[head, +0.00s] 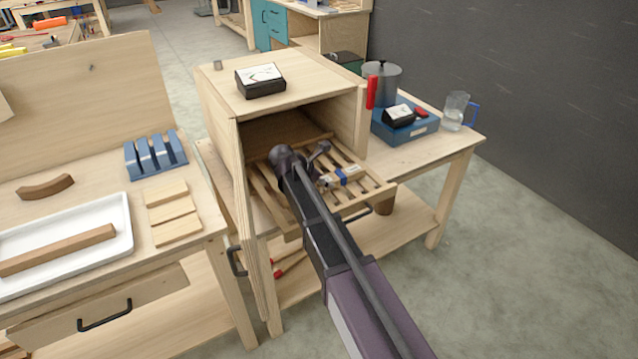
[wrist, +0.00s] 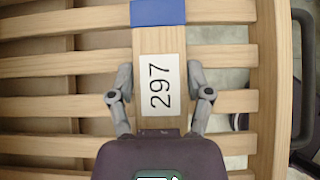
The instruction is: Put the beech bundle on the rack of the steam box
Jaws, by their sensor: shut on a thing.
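The beech bundle (wrist: 158,85) is a pale wood strip with a white label reading 297 and a blue band. In the head view the bundle (head: 343,176) is over the slatted rack (head: 365,197), which sticks out of the open steam box (head: 228,105). My gripper (wrist: 158,82) is shut on the bundle, one finger on each side of the label. In the head view my gripper (head: 322,172) is over the rack slats, partly hidden by my arm. The bundle lies along the gripper's line, across the slats; I cannot tell whether it touches them.
The steam box door (head: 248,215) hangs open on the left. A black meter (head: 260,80) sits on the box. A pot (head: 384,85), blue case (head: 404,128) and jug (head: 456,110) stand right. A left bench holds a white tray (head: 125,212) and a blue slotted block (head: 155,155).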

